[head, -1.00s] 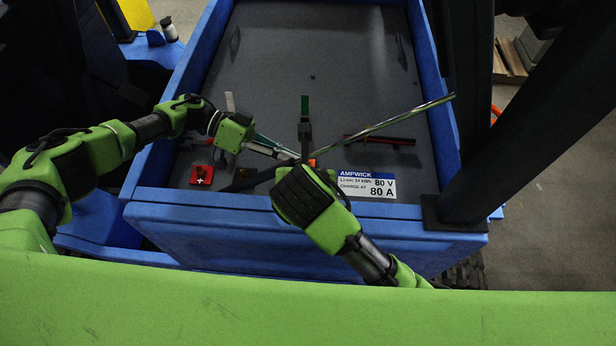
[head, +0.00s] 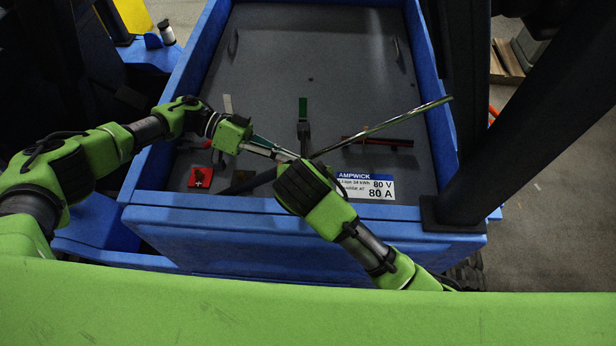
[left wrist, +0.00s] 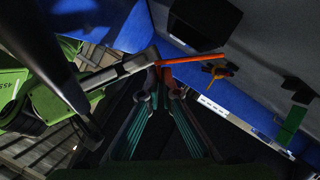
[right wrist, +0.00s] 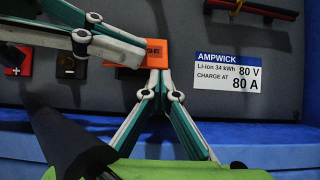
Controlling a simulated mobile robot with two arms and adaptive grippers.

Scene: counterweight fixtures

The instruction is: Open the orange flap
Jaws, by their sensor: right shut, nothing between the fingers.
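The orange flap (right wrist: 156,50) shows in the right wrist view on the dark panel, left of the AMPWICK label, with dark lettering partly covered. In the left wrist view the flap (left wrist: 195,60) is a thin orange strip seen nearly edge-on. My right gripper (right wrist: 159,77) is shut and empty, its tips at the flap's lower edge. My left gripper (left wrist: 158,72) reaches in from the left, its fingertips close together at the flap's end. I cannot tell whether the flap's edge is between them. In the head view my right gripper hides the flap.
The AMPWICK label (right wrist: 228,72) is right of the flap. A red switch block (head: 200,177) is at the left. Blue walls (head: 440,125) border the grey panel. A dark post (head: 540,120) stands at right.

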